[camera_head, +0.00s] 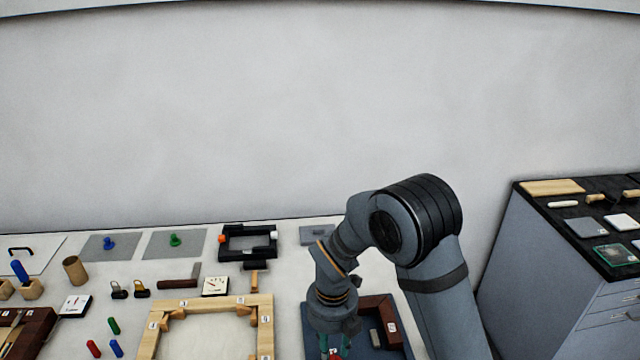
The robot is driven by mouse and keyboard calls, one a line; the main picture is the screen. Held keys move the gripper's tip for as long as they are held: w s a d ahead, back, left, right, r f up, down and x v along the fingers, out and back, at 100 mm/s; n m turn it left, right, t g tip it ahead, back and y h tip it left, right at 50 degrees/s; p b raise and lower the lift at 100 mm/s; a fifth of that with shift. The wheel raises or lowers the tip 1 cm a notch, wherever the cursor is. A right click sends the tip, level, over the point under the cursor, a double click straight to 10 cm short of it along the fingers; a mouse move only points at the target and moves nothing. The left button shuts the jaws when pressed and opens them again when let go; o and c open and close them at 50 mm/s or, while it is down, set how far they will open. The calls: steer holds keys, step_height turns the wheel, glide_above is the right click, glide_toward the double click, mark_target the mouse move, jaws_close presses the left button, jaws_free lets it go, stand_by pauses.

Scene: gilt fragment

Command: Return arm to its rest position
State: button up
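My arm reaches in from the lower right and bends down at the elbow. My gripper (334,350) points down at the bottom edge of the picture, over a dark blue mat or tray (310,322). Only its upper part shows and the fingertips are cut off, so I cannot tell if it is open, shut or holding something. Greenish bits show at its end.
A dark red frame piece (376,305) is close right of my gripper. A wooden frame (210,302) lies to the left, with a black fixture (247,240) behind. A cabinet (560,260) with a cluttered black top stands right. The wall space above is clear.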

mark_target(331, 355)
step_height(331, 355, down, 3)
steer(key=shift+f+m, duration=0.1)
steer(key=shift+m, duration=0.3)
steer(key=m+b, duration=0.2)
steer(key=m, duration=0.4)
steer(key=shift+w+m, duration=0.15)
steer(key=shift+m, duration=0.25)
steer(key=m, duration=0.5)
steer(key=shift+d+r+b, duration=0.1)
steer(key=shift+r+b, duration=0.1)
steer(key=shift+b, duration=0.15)
